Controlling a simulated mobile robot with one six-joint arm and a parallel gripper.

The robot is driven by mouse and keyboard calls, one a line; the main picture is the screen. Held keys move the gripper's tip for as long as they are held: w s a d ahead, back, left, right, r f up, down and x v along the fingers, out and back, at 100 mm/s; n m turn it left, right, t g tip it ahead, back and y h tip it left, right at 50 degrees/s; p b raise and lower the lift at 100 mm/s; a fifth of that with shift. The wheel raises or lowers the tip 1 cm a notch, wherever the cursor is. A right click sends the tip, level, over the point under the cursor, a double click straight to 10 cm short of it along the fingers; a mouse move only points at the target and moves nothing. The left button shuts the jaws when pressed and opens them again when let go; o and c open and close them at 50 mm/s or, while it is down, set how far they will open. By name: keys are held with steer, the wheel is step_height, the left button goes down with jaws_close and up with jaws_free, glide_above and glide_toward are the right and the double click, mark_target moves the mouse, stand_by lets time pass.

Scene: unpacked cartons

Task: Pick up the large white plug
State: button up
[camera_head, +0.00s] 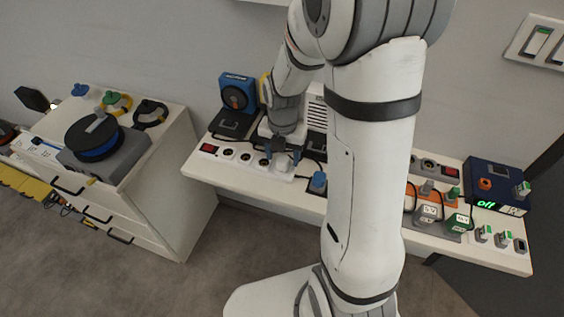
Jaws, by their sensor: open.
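The large white plug (283,164) appears as a rounded white shape at the right part of a white power strip (236,161) on the bench. My gripper (283,158) is above the strip, pointing down, with its dark fingers apart. The plug shows between and just below the fingertips. I cannot tell whether the fingers touch it. My gripper hides part of the plug's top and back.
A blue plug (318,182) stands close right of the strip. A blue device (237,95) is behind, left of my gripper. My arm hides the bench's middle. A blue box with a green display (495,187) and several plugs stand at right. Drawers (150,208) stand left.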

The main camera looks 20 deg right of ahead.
steer(key=shift+f, duration=0.3)
steer(key=shift+c, duration=0.4)
jaws_close()
